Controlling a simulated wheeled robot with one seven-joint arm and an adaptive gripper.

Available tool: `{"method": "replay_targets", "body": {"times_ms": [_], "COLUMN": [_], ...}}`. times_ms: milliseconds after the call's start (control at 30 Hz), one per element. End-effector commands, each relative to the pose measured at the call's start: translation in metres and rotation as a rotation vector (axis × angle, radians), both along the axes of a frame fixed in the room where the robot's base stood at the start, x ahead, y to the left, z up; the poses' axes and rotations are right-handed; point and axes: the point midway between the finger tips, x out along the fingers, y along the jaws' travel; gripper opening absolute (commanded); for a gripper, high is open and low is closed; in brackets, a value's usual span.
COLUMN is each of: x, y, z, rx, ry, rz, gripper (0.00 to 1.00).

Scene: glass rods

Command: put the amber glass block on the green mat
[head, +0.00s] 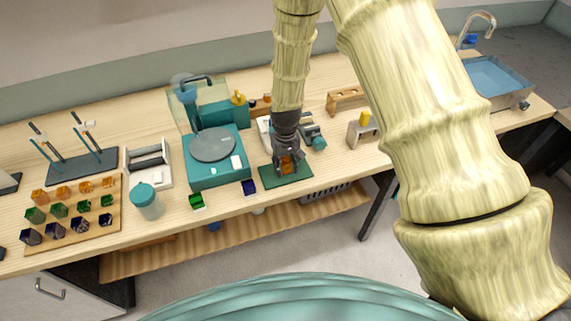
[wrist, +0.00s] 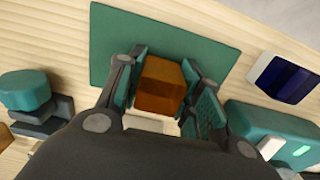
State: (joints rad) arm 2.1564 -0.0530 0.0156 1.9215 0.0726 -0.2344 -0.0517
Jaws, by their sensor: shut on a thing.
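The amber glass block (wrist: 160,84) sits between the two fingers of my gripper (wrist: 163,90) in the wrist view. My gripper is shut on it. The green mat (wrist: 112,40) lies on the bench under and beyond the block. In the head view my gripper (head: 288,162) points down over the mat (head: 275,179), and the amber block (head: 286,167) shows between the fingertips. The block is over the mat or touching it; I cannot tell if there is a gap. My gripper hides part of the block and mat.
A dark blue block (head: 249,187) and a green block (head: 197,201) stand near the front edge. A teal machine with a round plate (head: 213,146) is left of the mat. A wooden tray (head: 112,221) of coloured blocks is far left.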

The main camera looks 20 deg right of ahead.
Motion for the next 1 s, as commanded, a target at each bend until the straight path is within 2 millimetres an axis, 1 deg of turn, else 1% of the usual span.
{"method": "replay_targets", "body": {"times_ms": [100, 133, 233, 500, 667, 833, 1000], "x": [0.000, 0.000, 0.000, 0.000, 0.000, 0.000, 0.001], "y": [0.000, 0.000, 0.000, 0.000, 0.000, 0.000, 0.000], "z": [-0.003, -0.003, -0.002, -0.002, 0.002, 0.013, 0.033], "rx": [0.000, 0.000, 0.000, 0.000, 0.000, 0.000, 0.000], "ry": [0.000, 0.000, 0.000, 0.000, -0.001, -0.001, -0.003], "rz": [0.000, 0.000, 0.000, 0.000, 0.000, 0.000, 0.001], "gripper": [0.16, 0.39, 0.57, 0.57, 0.57, 0.57, 0.57]}}
